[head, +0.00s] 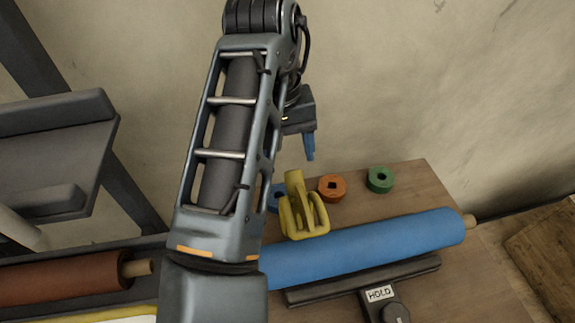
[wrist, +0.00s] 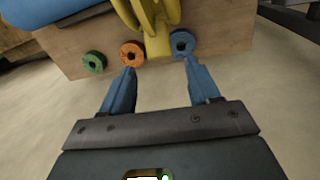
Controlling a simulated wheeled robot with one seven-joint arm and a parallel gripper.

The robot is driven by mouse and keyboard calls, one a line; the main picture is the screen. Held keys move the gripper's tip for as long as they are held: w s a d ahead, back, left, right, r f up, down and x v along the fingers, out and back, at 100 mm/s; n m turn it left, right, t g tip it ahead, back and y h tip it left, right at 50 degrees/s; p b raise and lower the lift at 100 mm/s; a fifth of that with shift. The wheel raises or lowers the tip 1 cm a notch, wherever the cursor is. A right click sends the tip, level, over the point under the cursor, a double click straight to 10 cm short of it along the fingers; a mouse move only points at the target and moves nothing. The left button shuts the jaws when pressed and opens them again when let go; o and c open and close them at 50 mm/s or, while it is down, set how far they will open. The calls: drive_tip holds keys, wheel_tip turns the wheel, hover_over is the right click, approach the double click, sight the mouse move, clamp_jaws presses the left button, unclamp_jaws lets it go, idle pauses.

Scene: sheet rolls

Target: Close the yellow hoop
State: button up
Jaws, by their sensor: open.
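The yellow hoop (head: 303,207) stands on the wooden table at the back side of the blue roll (head: 375,243). Its curved arms rise above the table, and whether they are parted or joined around the roll is hard to tell. In the wrist view the yellow hoop (wrist: 153,25) is at the top middle, partly cut off by the frame edge. My gripper (wrist: 159,68) is open and empty, its two blue fingers pointing toward the hoop and table edge. In the head view the blue fingers (head: 309,146) hang above and behind the hoop, apart from it, partly hidden by my arm.
An orange ring (head: 332,188), a green ring (head: 380,180) and a blue ring (wrist: 182,43) lie on the table near the hoop. A black bar with a HOLD label (head: 380,294) lies in front of the blue roll. A brown roll (head: 60,284) is at left. A wall stands behind.

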sight(293, 174)
drive_tip(key=f, duration=0.4)
drive_tip(key=d+f, duration=0.1)
drive_tip(key=f, duration=0.1)
drive_tip(key=shift+f, duration=0.2)
drive_tip(key=shift+c, duration=0.4)
clamp_jaws()
